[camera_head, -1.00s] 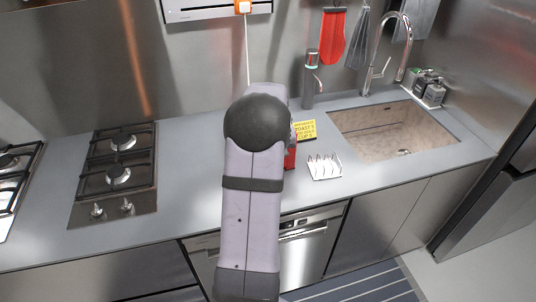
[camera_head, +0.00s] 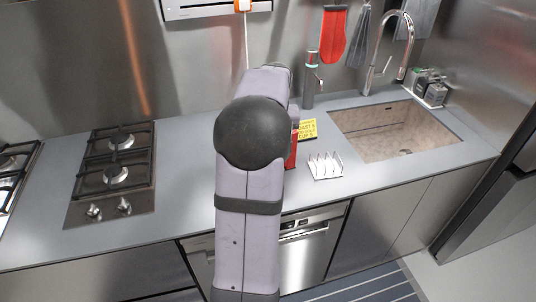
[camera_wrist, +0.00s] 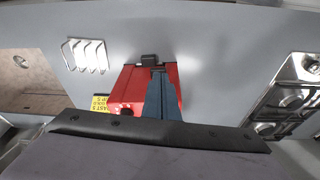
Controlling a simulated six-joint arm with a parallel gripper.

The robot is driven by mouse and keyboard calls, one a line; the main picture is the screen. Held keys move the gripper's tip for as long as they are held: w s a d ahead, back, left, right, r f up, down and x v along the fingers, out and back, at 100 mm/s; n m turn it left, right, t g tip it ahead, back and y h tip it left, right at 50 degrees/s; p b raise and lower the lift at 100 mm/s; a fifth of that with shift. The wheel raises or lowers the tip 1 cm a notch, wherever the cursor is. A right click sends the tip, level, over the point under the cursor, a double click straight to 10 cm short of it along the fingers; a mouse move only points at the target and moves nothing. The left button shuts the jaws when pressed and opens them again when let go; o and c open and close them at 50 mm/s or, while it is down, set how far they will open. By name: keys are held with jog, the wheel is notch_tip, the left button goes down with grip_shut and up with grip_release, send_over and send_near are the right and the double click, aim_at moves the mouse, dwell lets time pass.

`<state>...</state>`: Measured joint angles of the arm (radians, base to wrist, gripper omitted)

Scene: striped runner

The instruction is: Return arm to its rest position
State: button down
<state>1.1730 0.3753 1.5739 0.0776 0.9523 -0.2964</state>
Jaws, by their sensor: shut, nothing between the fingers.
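My arm rises in the middle of the head view and hides my gripper there. In the wrist view my gripper (camera_wrist: 159,72) shows as dark blue-grey fingers, closed together with nothing between them. It hangs over a red appliance (camera_wrist: 118,92), which looks like a toaster and has a black knob or lever (camera_wrist: 149,59) at one end. I cannot tell the height of the fingers above it. In the head view only a red strip of the appliance (camera_head: 292,152) shows beside my arm.
A yellow sign (camera_head: 307,129) and a white wire rack (camera_head: 325,165) stand right of my arm. A sink (camera_head: 395,132) with a tall tap (camera_head: 381,58) lies farther right. A gas hob (camera_head: 112,172) is at left. Grey counter (camera_head: 185,160) is clear between hob and arm.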

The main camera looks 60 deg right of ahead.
dwell(0.5)
jog(key=s+a+f+m+g+y, duration=0.15)
jog(key=s+a+f, duration=0.25)
jog(key=a+f, duration=0.7)
jog(key=w+a+n, duration=0.1)
jog(key=a+n, duration=0.3)
jog(key=a, duration=0.7)
jog(key=w+a+n, duration=0.2)
jog(key=a+n, duration=0.2)
jog(key=a, duration=0.7)
jog(key=w+a+r+n, duration=0.1)
jog(key=a+n, duration=0.3)
jog(key=a, duration=0.8)
jog(key=shift+w+y, duration=0.35)
jog(key=shift+w, duration=0.3)
